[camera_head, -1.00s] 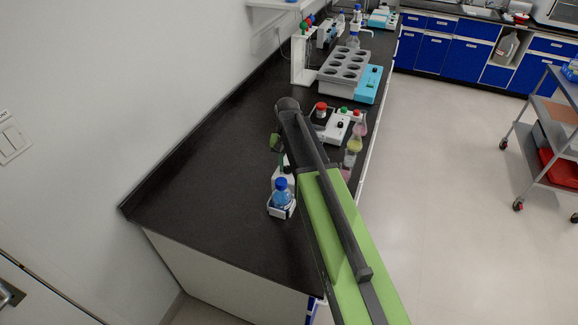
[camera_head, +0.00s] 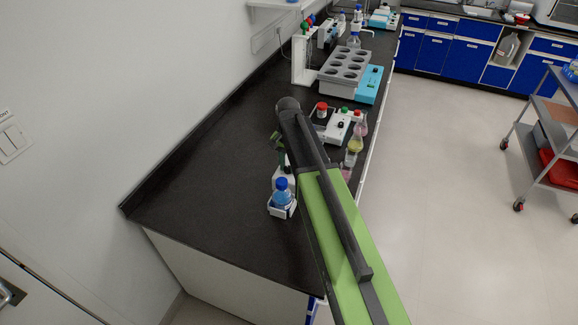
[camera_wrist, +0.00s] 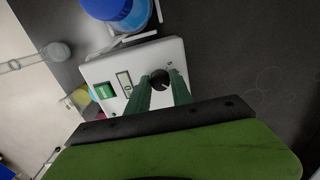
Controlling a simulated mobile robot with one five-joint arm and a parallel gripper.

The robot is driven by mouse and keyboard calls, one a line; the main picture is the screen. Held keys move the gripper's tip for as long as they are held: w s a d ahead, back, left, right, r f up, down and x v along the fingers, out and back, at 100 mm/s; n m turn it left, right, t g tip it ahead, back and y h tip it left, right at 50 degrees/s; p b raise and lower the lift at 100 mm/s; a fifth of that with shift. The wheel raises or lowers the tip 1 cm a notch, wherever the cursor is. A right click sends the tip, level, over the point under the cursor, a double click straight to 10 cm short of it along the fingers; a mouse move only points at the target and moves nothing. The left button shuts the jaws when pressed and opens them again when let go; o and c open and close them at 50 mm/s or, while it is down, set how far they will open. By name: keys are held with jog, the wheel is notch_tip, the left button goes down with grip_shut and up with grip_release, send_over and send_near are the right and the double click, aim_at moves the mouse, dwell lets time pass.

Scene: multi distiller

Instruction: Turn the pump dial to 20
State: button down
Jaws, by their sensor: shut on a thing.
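The pump is a white box (camera_wrist: 108,75) with a small green display (camera_wrist: 104,91), a switch and a round black dial (camera_wrist: 161,78) in the wrist view. My gripper (camera_wrist: 163,88) has its two green fingers on either side of the dial, shut on it. The display is too small to read. A bottle with a blue cap (camera_head: 282,193) stands in a white holder at the pump's near end.
Flasks with coloured liquid (camera_head: 354,146) stand along the bench's right edge. A white device with knobs (camera_head: 339,125) and a grey rack (camera_head: 343,72) stand farther back. The black bench top (camera_head: 205,180) is clear left of the pump.

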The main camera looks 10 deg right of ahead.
aim_at(288, 168)
jog(key=c, duration=1.1)
grip_release()
jog(key=shift+r, duration=0.15)
notch_tip(288, 168, up, 17)
jog(key=p, duration=1.7)
jog(key=shift+r, duration=0.1)
